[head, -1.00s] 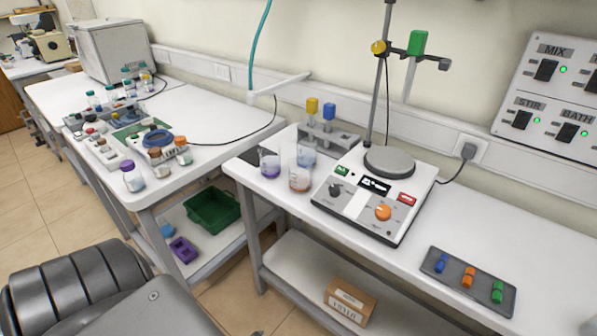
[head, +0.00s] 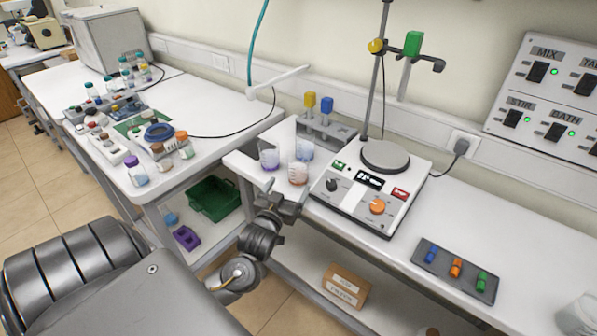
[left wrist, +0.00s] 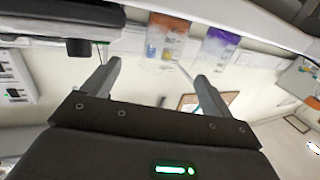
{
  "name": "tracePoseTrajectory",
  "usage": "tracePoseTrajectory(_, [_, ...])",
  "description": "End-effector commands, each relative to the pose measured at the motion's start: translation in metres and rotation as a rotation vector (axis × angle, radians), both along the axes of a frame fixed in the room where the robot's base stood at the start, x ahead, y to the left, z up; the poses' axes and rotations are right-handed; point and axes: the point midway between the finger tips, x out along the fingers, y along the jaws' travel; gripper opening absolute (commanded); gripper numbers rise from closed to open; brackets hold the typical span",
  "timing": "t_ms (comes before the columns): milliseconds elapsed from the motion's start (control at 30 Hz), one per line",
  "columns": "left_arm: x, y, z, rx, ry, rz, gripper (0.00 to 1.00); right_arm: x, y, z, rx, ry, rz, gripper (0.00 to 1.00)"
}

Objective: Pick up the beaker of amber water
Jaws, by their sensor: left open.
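The beaker of amber water (head: 298,173) stands upright at the front edge of the white bench, left of the hotplate stirrer. A purple-water beaker (head: 269,158) is to its left and a blue-water beaker (head: 304,149) behind it. My left gripper (head: 286,200) is open and empty, just in front of and below the amber beaker, apart from it. The left wrist view is upside down. There, the amber beaker (left wrist: 166,35) and purple beaker (left wrist: 219,46) appear beyond the spread fingers (left wrist: 154,82). My right gripper is not in view.
The hotplate stirrer (head: 365,190) stands close right of the beakers. A rack with yellow and blue stoppers (head: 327,130) is behind them. A tray of coloured pieces (head: 455,271) lies right. A cardboard box (head: 345,286) sits on the lower shelf.

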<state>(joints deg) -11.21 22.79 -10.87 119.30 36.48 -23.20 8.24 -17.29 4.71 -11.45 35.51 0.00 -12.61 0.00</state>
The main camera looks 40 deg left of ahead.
Motion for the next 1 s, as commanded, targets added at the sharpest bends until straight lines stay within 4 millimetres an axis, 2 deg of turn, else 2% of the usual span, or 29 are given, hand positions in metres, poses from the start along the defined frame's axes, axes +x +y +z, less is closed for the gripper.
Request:
tracePoseTrajectory(167, [0.004,0.004,0.005,0.008,-0.022,0.007,0.86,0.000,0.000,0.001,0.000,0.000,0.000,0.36])
tracePoseTrajectory(500, [0.048,0.020,0.005,0.008,-0.019,0.006,0.86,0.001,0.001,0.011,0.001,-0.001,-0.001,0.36])
tracePoseTrajectory(767, [0.056,0.024,0.004,0.007,-0.019,0.006,0.86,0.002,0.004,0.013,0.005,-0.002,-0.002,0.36])
tracePoseTrajectory(1000, [0.085,0.037,0.006,0.009,-0.019,0.007,0.86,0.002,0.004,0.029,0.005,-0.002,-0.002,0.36])
